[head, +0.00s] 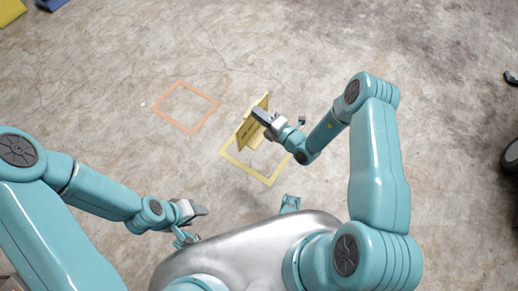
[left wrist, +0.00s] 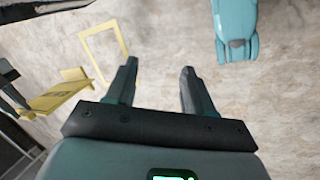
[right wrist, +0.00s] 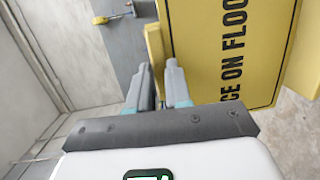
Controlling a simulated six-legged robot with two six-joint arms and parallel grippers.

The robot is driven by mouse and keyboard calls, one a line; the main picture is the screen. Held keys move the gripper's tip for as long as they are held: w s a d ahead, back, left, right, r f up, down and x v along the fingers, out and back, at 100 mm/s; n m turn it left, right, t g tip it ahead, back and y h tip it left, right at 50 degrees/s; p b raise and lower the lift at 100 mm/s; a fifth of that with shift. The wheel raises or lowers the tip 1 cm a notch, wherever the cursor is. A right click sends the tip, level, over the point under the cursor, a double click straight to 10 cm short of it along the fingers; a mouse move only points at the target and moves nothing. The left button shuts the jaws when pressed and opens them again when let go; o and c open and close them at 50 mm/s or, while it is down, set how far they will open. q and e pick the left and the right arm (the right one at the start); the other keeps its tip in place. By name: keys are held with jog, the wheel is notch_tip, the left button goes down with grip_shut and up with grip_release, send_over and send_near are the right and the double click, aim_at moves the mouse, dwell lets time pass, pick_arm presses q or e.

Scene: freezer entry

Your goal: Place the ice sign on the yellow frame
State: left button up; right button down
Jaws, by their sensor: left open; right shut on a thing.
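The yellow ice sign (head: 247,133) is upright and somewhat tilted at the far side of the yellow frame (head: 243,171) on the floor. I cannot tell whether its base touches the floor. My right gripper (head: 264,117) is shut on the sign's upper edge. In the right wrist view the sign's panel (right wrist: 215,45) fills the upper right, with black lettering partly cut off. My left gripper (head: 203,212) is open and empty, low in front of my body. The left wrist view shows its parted fingers (left wrist: 158,75), the yellow frame (left wrist: 91,59) and the sign (left wrist: 58,93).
An orange frame (head: 170,122) lies empty on the concrete floor, left of the yellow one. Yellow (head: 9,15) and blue (head: 50,4) objects are at the top left corner. A dark round object (head: 511,156) is at the right edge. The floor between is clear.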

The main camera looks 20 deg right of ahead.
notch_tip(320, 180, down, 15)
jog(key=b, duration=0.7)
jog(key=shift+s+a+r, duration=0.1)
jog(key=shift+s, duration=0.05)
jog(key=shift+f+b, duration=0.4)
jog(key=shift+f, duration=0.15)
notch_tip(320, 180, down, 4)
jog(key=shift+f+b, duration=0.2)
jog(key=shift+b, duration=1.05)
pick_arm(q)
jog(key=w+a+f+t, duration=0.1)
jog(key=w+f, duration=0.3)
jog(key=f, duration=0.5)
jog(key=shift+w+a+f+t+y, duration=0.3)
jog(key=shift+t, duration=0.1)
pick_arm(e)
jog(key=c, duration=1.1)
grip_release()
jog(key=shift+o, duration=0.2)
jog(key=shift+r, duration=0.1)
